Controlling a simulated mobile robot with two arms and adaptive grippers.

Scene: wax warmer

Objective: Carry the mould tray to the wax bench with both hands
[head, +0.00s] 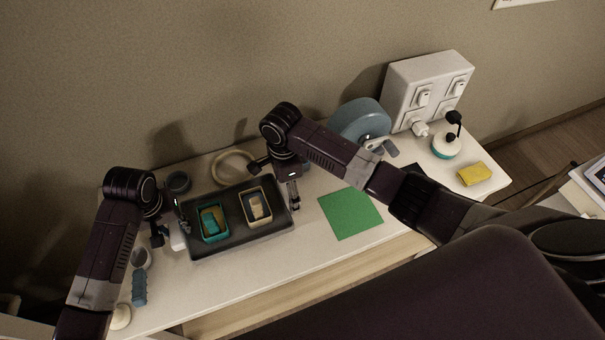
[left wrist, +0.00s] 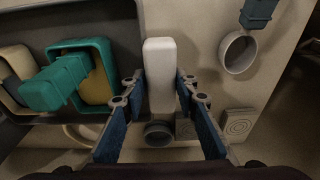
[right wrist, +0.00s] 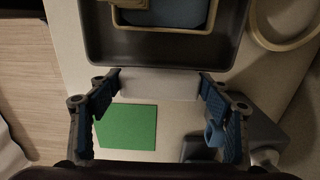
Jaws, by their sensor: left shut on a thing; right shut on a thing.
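The mould tray (head: 245,240) is dark grey and lies over the white bench; I cannot tell whether it touches the top. It holds a teal mould (head: 204,235) and a cream mould (head: 246,217), each with a block in it. My left gripper (head: 176,228) is at the tray's left end, its fingers on either side of a white handle (left wrist: 160,72) in the left wrist view. My right gripper (head: 294,203) is at the right end, with the other white handle (right wrist: 158,84) between its fingers in the right wrist view. Both grippers are shut on these handles.
A green mat (head: 350,213) lies right of the tray. A round blue-grey device (head: 358,118), a white socket panel (head: 428,85), a bottle (head: 445,149) and a yellow block (head: 474,174) stand farther right. A cream ring (head: 233,155) lies behind the tray; a cup (left wrist: 238,52) stands left.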

